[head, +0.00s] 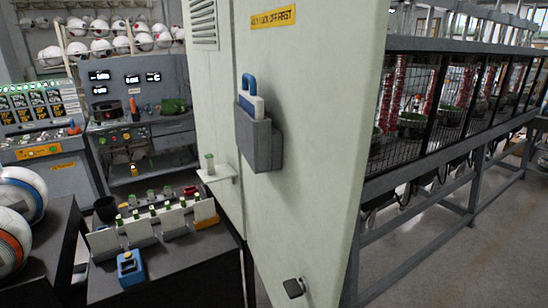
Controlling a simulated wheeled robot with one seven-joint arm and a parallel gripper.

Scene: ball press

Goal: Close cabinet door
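The cabinet door (310,160) is a tall pale green panel that fills the middle of the head view. It stands swung out toward me, and its right edge is in front of the caged machine. It carries a yellow label (273,17) at the top, a grey pocket (257,138) holding a blue-handled item (249,92), and a small dark latch or knob (294,287) near the bottom. The cabinet side (213,80) with a vent shows left of it. The cabinet's inside is not visible. My gripper is not in view.
A dark table (180,262) with white cards and a blue device (130,267) stands at the left, near balls (18,205). A control console (140,130) and ball racks are behind. A caged machine (440,110) runs along the right. Grey floor (440,265) is clear at lower right.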

